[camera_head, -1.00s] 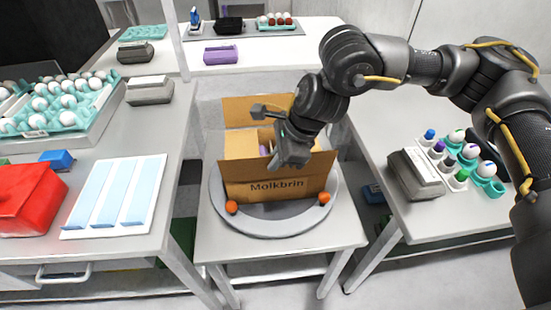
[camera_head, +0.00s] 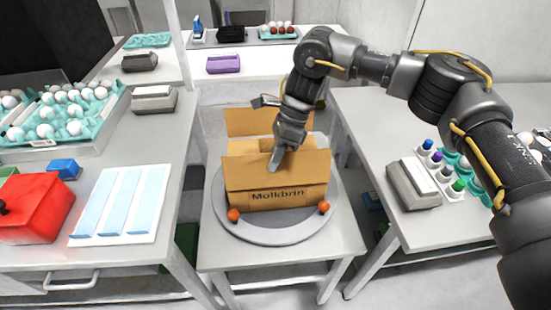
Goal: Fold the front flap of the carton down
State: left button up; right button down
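The brown carton (camera_head: 285,201), marked "Molkbrin", stands on a round grey turntable (camera_head: 270,234). Its front flap (camera_head: 250,172) rises from the crease above the lettering and appears to lean back over the front of the opening. The back flap (camera_head: 254,121) stands up at the rear. My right gripper (camera_head: 275,163) comes down from above, with its fingertip at the flap's upper edge, near its middle. It overlaps the flap in view; contact is hard to tell. The fingers show side-on, so their gap is hidden. My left gripper is out of view.
Two orange balls (camera_head: 234,215) (camera_head: 323,207) sit at the carton's front corners. Side tables hold egg trays (camera_head: 95,133), a red box (camera_head: 36,207), a white panel with pale blue strips (camera_head: 122,205) and grey blocks (camera_head: 413,184). The turntable's front rim is clear.

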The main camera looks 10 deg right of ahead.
jog(key=shift+w+f+g+p, duration=0.1)
jog(key=shift+w+g+p, duration=0.35)
jog(key=shift+g, duration=0.25)
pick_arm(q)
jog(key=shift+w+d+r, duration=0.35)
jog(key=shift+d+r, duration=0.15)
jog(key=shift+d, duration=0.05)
pick_arm(e)
jog(key=c, duration=1.6)
grip_release()
jog(key=shift+c, duration=0.2)
jog(key=shift+w, duration=0.1)
